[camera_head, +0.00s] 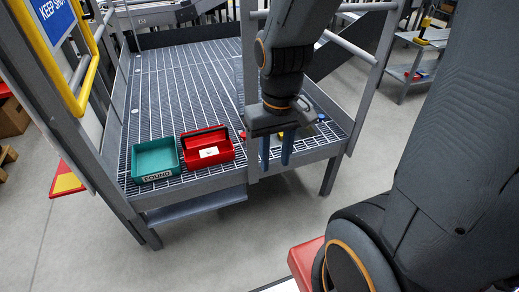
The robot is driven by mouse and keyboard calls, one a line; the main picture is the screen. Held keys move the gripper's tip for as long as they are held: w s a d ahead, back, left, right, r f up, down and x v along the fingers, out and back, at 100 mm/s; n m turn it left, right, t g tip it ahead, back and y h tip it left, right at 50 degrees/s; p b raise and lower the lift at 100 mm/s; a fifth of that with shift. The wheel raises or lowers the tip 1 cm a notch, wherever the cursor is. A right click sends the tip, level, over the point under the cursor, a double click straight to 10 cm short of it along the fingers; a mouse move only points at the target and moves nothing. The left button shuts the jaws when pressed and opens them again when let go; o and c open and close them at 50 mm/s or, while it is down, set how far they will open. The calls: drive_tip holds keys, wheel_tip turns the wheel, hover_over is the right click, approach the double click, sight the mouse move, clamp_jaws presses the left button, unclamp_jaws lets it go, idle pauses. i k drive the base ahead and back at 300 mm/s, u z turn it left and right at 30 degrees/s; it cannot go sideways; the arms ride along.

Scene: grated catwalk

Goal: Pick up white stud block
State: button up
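My gripper (276,153) hangs down at the front right part of the grated platform. Its two blue-grey fingers stand apart, with no held object visible between them. A small white piece (209,152) shows at the red bin, left of my gripper. It is too small to tell whether it is the white stud block or a label. No other white block can be made out; my gripper and arm hide part of the platform.
A red bin (190,138) and a teal bin (139,161) marked FOUND sit on the grating (180,85). A small blue piece (321,117) lies right of my gripper, and a small red piece (242,134) lies left. Grey rails and posts border the platform.

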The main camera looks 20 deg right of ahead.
sight(212, 151)
drive_tip(key=z, duration=1.5)
drive_tip(key=i, duration=0.7)
drive_tip(key=u, duration=1.5)
